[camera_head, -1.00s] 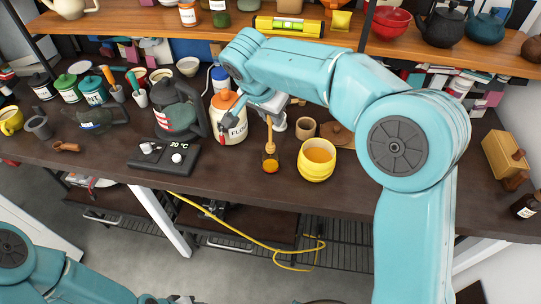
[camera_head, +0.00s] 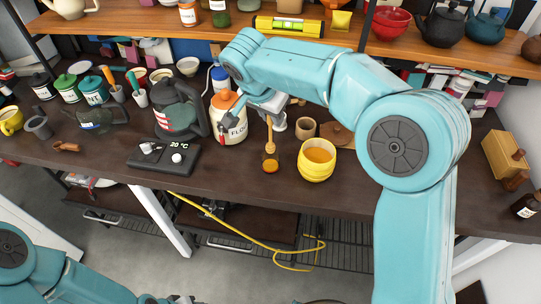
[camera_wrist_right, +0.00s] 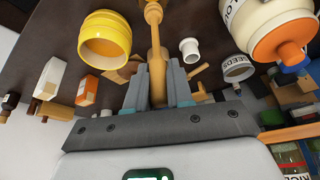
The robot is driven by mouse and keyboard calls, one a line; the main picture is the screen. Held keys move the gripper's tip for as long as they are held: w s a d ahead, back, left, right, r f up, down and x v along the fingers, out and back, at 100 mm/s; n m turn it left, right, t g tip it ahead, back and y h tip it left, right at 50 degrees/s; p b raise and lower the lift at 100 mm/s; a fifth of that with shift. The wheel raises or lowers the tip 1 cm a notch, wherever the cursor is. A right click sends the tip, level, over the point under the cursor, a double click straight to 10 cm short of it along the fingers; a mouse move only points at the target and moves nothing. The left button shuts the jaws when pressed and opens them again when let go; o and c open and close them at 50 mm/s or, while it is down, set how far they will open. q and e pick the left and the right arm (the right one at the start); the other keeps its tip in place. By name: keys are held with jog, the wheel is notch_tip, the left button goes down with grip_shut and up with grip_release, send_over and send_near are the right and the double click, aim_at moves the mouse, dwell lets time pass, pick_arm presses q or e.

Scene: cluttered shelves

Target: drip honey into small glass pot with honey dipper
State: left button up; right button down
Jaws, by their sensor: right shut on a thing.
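My right gripper (camera_head: 270,114) is shut on the wooden honey dipper (camera_head: 270,140), holding it upright with its head down. The right wrist view shows the dipper's handle (camera_wrist_right: 156,72) between the fingers (camera_wrist_right: 158,92).
A flour jar (camera_head: 230,125) with an orange lid stands close left of the dipper. A wooden cup (camera_head: 305,127) is behind the yellow pot. A black kettle (camera_head: 177,110) and its base (camera_head: 163,157) are farther left. The counter's front edge is close below the pots.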

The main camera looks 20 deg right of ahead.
jog(key=shift+r, duration=0.15)
notch_tip(320, 180, up, 3)
jog(key=shift+p, duration=1.25)
jog(key=s+d+b, duration=0.5)
jog(key=d, duration=0.6)
jog(key=shift+s+d, duration=0.15)
jog(key=shift+d, duration=0.05)
